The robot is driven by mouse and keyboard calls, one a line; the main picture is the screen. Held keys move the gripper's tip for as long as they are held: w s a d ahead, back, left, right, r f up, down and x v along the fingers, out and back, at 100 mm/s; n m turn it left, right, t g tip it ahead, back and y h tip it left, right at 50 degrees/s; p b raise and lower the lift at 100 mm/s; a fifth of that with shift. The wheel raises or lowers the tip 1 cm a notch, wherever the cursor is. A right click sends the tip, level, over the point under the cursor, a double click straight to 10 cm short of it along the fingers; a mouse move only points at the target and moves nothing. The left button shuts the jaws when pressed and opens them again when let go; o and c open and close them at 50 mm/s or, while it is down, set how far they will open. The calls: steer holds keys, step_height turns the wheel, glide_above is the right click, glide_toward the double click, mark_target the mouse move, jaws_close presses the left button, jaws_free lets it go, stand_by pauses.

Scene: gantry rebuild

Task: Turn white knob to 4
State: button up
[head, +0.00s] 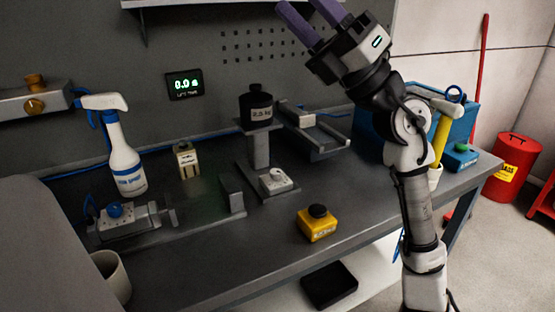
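The white knob (275,176) sits on a small pale block on the bench, in front of a grey post carrying a black weight. Its pointer and any numbers around it are too small to read. My gripper (304,10) is raised at the top of the head view, well above and apart from the knob. Its two purple fingers point up and to the left, with a gap between them and nothing in it. The fingertips lie at or near the top edge of the picture.
The black weight (257,106) stands behind the knob, and a low grey upright (232,195) stands to its left. A yellow box with a black knob (317,223) lies front right. A spray bottle (124,158) stands left.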

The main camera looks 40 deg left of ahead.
steer(key=s+a+f+n+t+h, duration=0.2)
steer(key=s+a+f+h, duration=0.35)
steer(key=a, duration=0.25)
steer(key=m+t+h, duration=0.4)
steer(key=t+h, duration=0.9)
steer(key=h, duration=0.1)
glide_toward(276, 171)
steer(key=p+x, duration=0.1)
steer(key=x, duration=0.7)
steer(key=shift+f, duration=0.2)
steer(key=shift+c, duration=0.5)
steer(key=c, duration=0.9)
steer(key=shift+n, duration=0.3)
